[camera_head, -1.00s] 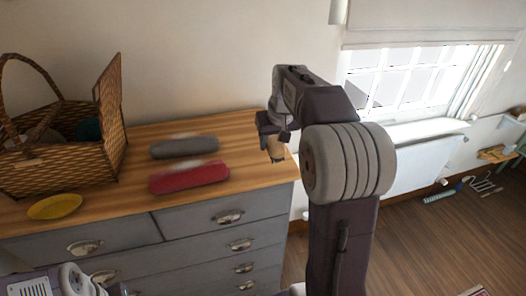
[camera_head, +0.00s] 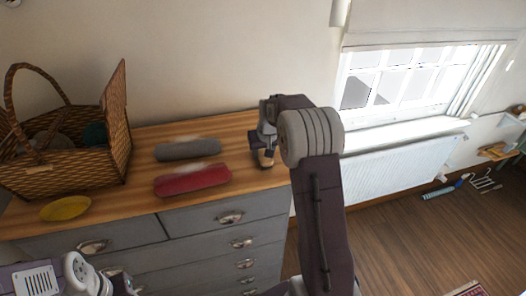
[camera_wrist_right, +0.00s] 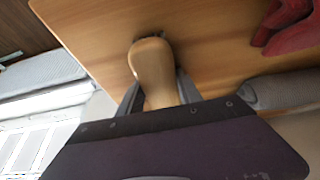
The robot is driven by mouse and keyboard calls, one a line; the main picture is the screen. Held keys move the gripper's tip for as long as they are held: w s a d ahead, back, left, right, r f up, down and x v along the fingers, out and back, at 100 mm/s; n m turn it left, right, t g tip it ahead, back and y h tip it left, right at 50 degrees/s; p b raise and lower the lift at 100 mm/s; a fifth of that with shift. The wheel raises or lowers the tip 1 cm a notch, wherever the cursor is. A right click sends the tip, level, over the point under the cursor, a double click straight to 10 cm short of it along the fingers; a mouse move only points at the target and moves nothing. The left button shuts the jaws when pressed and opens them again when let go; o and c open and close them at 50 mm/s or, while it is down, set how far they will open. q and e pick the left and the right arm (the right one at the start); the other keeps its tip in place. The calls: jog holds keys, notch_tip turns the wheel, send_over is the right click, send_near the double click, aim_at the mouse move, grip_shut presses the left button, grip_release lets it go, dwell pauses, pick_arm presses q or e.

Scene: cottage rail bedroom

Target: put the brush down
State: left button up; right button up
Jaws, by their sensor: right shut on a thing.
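The brush (camera_head: 265,161) shows as a tan wooden piece at the right end of the dresser top (camera_head: 235,125). My right gripper (camera_head: 264,148) is shut on it. In the right wrist view the brush's rounded tan wooden part (camera_wrist_right: 152,68) sticks out between the fingers, over the wooden top. Its far end is close to the top; I cannot tell whether it touches. The rest of the brush is hidden by the gripper. My left arm shows at the bottom left of the head view; its fingers are not clear.
The dresser's right edge is close to the gripper. A radiator (camera_head: 385,170) stands beyond it.

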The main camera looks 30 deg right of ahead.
jog(key=shift+a+f, duration=0.1)
jog(key=shift+f, duration=0.15)
jog(key=o, duration=1.2)
jog(key=shift+s+r, duration=0.1)
jog(key=shift+s, duration=0.15)
